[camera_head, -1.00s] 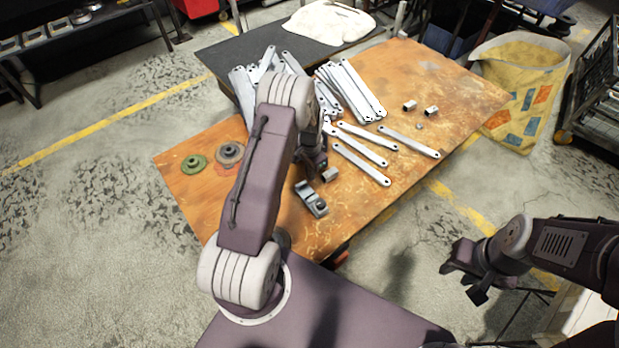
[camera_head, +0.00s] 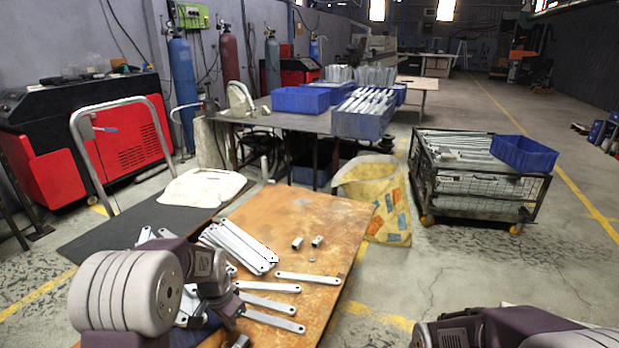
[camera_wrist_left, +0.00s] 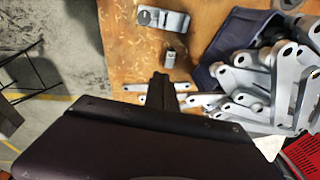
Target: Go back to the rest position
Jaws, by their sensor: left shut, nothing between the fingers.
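My left gripper (camera_head: 228,312) is over the rusty wooden table (camera_head: 322,222), close to the loose flat brackets. In the left wrist view its fingers (camera_wrist_left: 160,88) are together with nothing between them. Galvanized brackets lie in a heap (camera_head: 238,246) on the table, and several single ones (camera_head: 270,322) lie apart on its right side. They also show in the left wrist view (camera_wrist_left: 245,75), around a dark blue bin (camera_wrist_left: 232,35). My right arm shows only partly at the bottom right of the head view; its jaws are out of sight.
A short metal tube (camera_wrist_left: 170,58) and a metal clamp-like part (camera_wrist_left: 163,20) lie near the left gripper. Two short tubes (camera_head: 297,243) lie further back. A yellow sack (camera_head: 375,195) and a wire cart (camera_head: 480,190) stand beyond the table. Open floor lies right.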

